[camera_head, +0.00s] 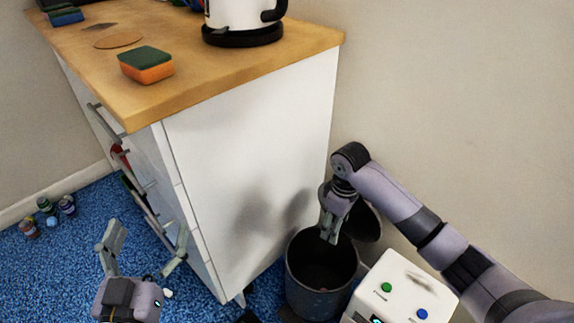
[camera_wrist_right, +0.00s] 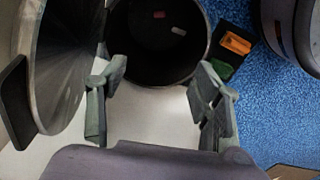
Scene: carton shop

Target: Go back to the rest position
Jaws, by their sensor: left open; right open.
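My right gripper (camera_head: 331,232) hangs fingers-down over the mouth of the dark bin (camera_head: 303,287), beside its raised lid (camera_head: 367,222). In the right wrist view, its two fingers (camera_wrist_right: 165,70) are spread apart with nothing between them. The bin (camera_wrist_right: 108,42) lies beyond them, with a small pink piece (camera_wrist_right: 158,15) and a small whitish piece (camera_wrist_right: 179,31) inside. My left gripper (camera_head: 147,240) is open and empty at the lower left, over the blue floor in front of the cabinet.
A white cabinet (camera_head: 250,160) with a wooden top (camera_head: 190,35) stands in the middle. A sponge (camera_head: 146,65) and a kettle (camera_head: 232,15) are on it. A white box with buttons (camera_head: 402,285) is right of the bin. Several small jars (camera_head: 45,206) stand on the floor at left.

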